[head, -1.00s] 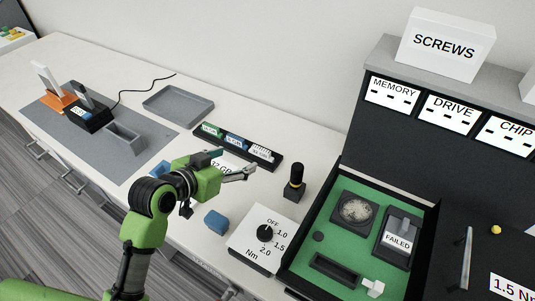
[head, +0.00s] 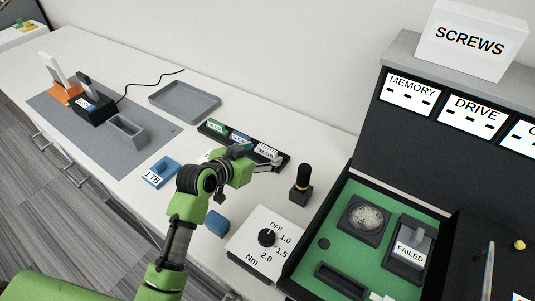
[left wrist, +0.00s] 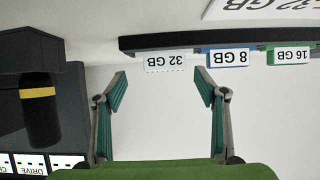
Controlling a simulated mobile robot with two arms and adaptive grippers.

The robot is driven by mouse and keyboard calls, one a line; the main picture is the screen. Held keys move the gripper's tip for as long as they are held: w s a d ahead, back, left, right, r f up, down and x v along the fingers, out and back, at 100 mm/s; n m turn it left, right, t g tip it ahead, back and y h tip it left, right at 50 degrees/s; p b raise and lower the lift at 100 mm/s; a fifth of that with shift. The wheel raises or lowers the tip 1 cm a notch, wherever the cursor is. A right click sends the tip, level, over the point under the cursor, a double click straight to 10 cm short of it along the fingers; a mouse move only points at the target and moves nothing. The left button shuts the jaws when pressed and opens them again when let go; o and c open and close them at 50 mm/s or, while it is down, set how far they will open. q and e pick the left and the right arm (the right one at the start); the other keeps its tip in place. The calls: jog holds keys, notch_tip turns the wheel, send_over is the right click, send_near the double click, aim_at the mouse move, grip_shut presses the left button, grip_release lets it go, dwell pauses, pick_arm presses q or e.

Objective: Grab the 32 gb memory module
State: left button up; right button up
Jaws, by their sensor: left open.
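The 32 GB memory module (head: 267,151) is white and stands at the right end of a black rack (head: 283,166). In the left wrist view, which looks upside down, the 32 GB module (left wrist: 165,64) shows its label between and beyond my fingertips. A blue 8 GB module (head: 241,138) and a green 16 GB module (head: 215,126) stand beside it in the same rack. My left gripper (head: 264,160) is open and empty in front of the rack. Its teal-padded fingers (left wrist: 162,85) are apart, with pale table visible between them. My right gripper is not in view.
A black post with a yellow band (head: 302,184) stands right of the rack. A torque dial box (head: 255,248) and a blue block (head: 216,223) are nearer me. A blue 1 TB piece (head: 160,172) lies left of my arm. A grey tray (head: 185,101) is behind.

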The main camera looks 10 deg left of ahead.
aim_at(267, 149)
pick_arm(q)
jog(key=shift+w+a+x, duration=0.1)
jog(key=shift+a+x, duration=0.05)
jog(key=shift+x, duration=1.15)
jog(key=shift+w+a+x, duration=0.1)
jog(key=shift+a+x, duration=0.05)
jog(key=shift+x, duration=1.15)
jog(key=shift+r, duration=0.15)
jog(key=shift+c, duration=0.3)
jog(key=c, duration=1.2)
